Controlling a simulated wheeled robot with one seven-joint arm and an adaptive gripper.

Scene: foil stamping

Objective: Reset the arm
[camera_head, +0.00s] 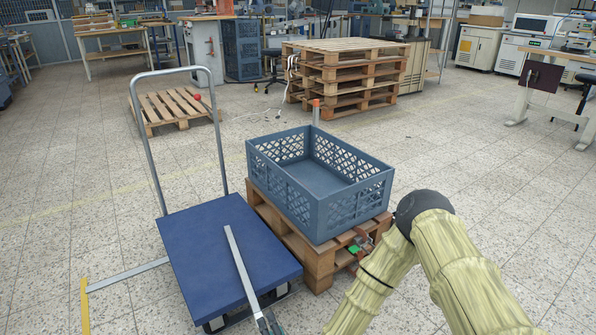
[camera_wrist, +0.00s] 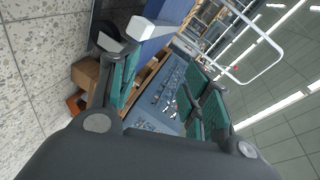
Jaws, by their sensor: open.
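My gripper (camera_wrist: 165,75) is open in the wrist view, its two teal-padded fingers spread apart with nothing clearly held between them. The blue crate shows through the gap, farther away. The squared end of a pale bar (camera_wrist: 143,29) lies close to the left fingertip; whether they touch, I cannot tell. In the head view, a small part of my gripper (camera_head: 268,321) shows at the bottom edge, near the lower end of the pale bar (camera_head: 240,265). My sleeved arm bends at the lower right, and most of the gripper is cut off below the frame.
A blue platform cart (camera_head: 195,245) with a tall grey handle stands left of a blue lattice crate (camera_head: 290,195), which rests on wooden pallets (camera_head: 318,268). A yellow-ended metal piece (camera_head: 85,305) lies at the left. Stacked pallets (camera_head: 345,75) stand behind. Open floor lies at right.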

